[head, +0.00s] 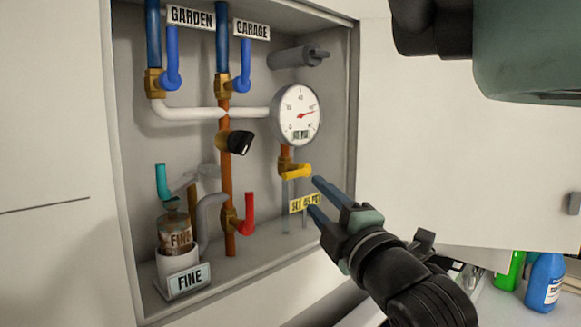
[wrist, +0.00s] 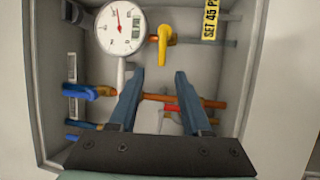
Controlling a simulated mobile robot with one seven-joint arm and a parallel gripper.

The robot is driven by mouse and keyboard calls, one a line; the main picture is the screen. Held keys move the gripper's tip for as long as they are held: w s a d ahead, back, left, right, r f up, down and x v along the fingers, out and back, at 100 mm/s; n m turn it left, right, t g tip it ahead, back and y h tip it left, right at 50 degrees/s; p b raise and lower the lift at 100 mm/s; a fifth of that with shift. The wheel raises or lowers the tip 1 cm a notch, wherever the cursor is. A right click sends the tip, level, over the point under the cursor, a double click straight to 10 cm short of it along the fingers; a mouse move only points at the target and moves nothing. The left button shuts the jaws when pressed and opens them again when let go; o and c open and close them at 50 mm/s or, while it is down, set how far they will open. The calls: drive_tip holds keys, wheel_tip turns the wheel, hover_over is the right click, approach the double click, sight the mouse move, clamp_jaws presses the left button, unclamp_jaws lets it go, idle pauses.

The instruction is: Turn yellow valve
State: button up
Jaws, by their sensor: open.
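The yellow valve (head: 295,171) is a small lever handle on a brass fitting below the round gauge (head: 299,115) in the wall cabinet. In the wrist view the yellow valve (wrist: 162,42) lies beyond the fingertips, above the gap between them. My gripper (head: 316,195) is open and empty, with two blue-grey fingers just right of and below the valve handle in the head view. Its fingers also show in the wrist view (wrist: 159,76), apart from the valve. A yellow label (head: 304,203) sits below the valve, partly behind a finger.
A red valve (head: 247,213), a teal valve (head: 162,182) and blue valves (head: 172,60) are on neighbouring pipes. A canister (head: 176,233) stands at the cabinet's lower left. The cabinet's right wall (head: 347,130) is close to my gripper. Bottles (head: 543,280) stand outside at lower right.

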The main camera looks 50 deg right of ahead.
sight(295, 176)
drive_tip(key=p+x, duration=0.6)
drive_tip(key=x, duration=0.4)
drive_tip(key=shift+w+d+f+p, duration=0.1)
drive_tip(key=shift+w+d+p, duration=0.3)
drive_tip(key=shift+w, duration=0.35)
drive_tip(key=shift+s, duration=0.1)
clamp_jaws()
idle(0.5)
